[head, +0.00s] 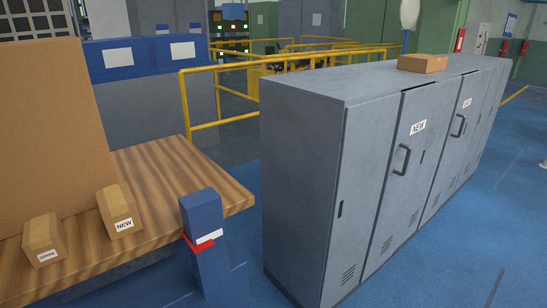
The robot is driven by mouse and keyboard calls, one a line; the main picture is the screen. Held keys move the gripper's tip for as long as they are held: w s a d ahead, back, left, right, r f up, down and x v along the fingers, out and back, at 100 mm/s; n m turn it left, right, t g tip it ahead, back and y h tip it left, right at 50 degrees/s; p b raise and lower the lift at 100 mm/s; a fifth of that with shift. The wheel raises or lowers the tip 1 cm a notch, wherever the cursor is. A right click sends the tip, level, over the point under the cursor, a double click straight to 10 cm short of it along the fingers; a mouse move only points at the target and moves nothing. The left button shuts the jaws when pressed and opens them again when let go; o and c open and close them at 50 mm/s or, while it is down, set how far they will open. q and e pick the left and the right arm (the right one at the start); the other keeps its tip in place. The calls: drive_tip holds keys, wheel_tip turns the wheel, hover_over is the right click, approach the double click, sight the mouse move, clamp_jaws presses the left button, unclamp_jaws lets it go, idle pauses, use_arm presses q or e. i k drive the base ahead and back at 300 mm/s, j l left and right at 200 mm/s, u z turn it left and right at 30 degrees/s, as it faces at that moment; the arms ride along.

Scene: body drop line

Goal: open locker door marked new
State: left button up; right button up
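A grey metal locker bank (305,170) stands at the centre right, seen at an angle. One of its doors (398,200) carries a white label (418,127) reading NEW and a dark bar handle (401,160). This door looks shut. A door farther along (455,150) has a similar handle (458,125) and a white label (467,102) too small to read surely. It also looks shut. The nearest panel (355,200) has a small dark slot and no bar handle. Neither of my grippers is in view.
A wooden table (160,165) at left holds a large cardboard panel or box (50,130) and two small cartons, one labelled NEW (120,212). A blue post (205,240) stands between table and lockers. A carton (423,63) lies on the lockers.

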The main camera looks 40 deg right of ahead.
sight(416, 105)
drive_tip(key=z, duration=2.2)
